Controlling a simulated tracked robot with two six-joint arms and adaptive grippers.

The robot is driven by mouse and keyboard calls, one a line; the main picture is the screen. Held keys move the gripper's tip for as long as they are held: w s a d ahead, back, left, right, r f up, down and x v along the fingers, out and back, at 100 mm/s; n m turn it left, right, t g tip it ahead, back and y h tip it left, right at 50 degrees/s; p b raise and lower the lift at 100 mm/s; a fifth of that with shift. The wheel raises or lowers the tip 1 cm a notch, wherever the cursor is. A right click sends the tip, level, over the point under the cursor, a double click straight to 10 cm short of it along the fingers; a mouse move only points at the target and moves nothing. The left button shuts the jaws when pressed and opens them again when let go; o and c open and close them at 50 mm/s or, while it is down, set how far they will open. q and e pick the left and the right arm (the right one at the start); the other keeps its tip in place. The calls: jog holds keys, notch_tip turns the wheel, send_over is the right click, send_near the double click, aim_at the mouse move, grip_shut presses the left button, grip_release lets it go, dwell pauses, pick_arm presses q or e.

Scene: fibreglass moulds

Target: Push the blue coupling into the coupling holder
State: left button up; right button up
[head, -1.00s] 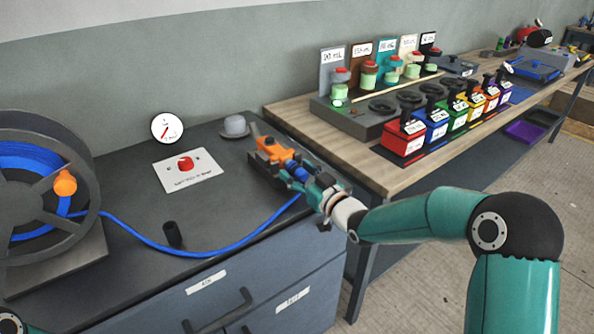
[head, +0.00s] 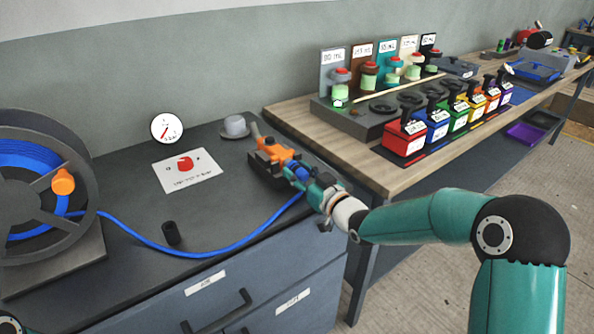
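The blue coupling (head: 298,172) is at the end of the blue hose, up against the front end of an orange fitting (head: 276,151). That fitting lies on a dark block (head: 264,172), which appears to be the coupling holder, near the right end of the dark bench. My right gripper (head: 309,181) reaches in from the right and appears shut around the coupling. Its fingers hide part of the coupling, and I cannot tell how deep the coupling sits. My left gripper is out of view.
The blue hose (head: 205,256) runs across the bench (head: 115,187) from a large reel (head: 85,215) at left. A black cylinder (head: 171,233), a red-knob panel (head: 186,169) and a grey cap-like object (head: 235,126) are nearby. A wooden table (head: 375,178) with coloured boxes adjoins at right.

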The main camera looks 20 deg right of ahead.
aim_at(306, 178)
grip_shut()
jog(key=shift+s+d, duration=0.1)
jog(key=shift+s, duration=0.05)
jog(key=shift+s+f, duration=0.1)
jog(key=shift+s, duration=0.05)
jog(key=shift+b+v, duration=1.3)
jog(key=shift+v, duration=1.35)
